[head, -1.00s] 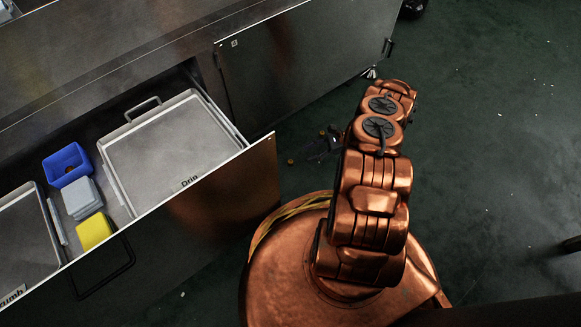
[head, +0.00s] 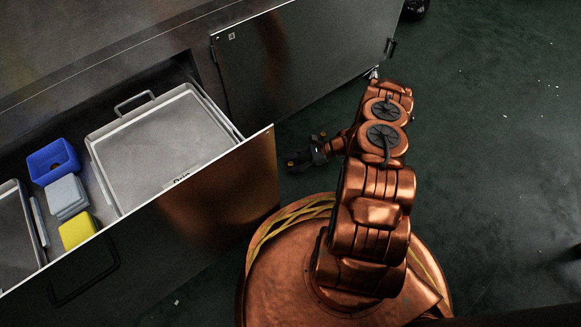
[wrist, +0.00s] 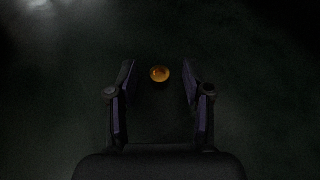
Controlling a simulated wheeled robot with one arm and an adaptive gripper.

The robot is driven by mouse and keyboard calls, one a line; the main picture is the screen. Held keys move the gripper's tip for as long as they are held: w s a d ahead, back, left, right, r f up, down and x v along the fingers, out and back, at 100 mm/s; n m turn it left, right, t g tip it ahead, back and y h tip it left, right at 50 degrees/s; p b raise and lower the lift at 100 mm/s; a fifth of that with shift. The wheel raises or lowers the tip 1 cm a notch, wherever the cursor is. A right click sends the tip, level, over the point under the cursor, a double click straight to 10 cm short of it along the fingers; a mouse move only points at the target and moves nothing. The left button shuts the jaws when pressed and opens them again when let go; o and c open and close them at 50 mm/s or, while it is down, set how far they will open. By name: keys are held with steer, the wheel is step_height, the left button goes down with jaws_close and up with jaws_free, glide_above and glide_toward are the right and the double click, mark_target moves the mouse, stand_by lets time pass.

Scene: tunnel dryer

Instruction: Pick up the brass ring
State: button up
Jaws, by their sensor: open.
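The brass ring (wrist: 160,74) is a small golden round thing, seen from above over a dark surface in the wrist view. It lies between the two finger ends of my gripper (wrist: 157,92), near the tips, with dark gaps on both sides and no finger touching it. In the head view, a small orange-gold spot (head: 290,164), apparently the ring, shows on the floor close to my open, empty gripper (head: 303,158). The height between the fingers and the ring is hard to tell.
An open drawer (head: 215,168) stands left of my gripper. It holds a large metal tray (head: 112,190), a blue bin (head: 40,172), grey blocks (head: 65,193) and a yellow block (head: 77,231). A closed cabinet door (head: 300,60) lies behind. The green floor (head: 490,130) is mostly clear.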

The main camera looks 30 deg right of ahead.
steer(key=shift+a, duration=0.1)
steer(key=shift+c, duration=0.3)
jaws_close()
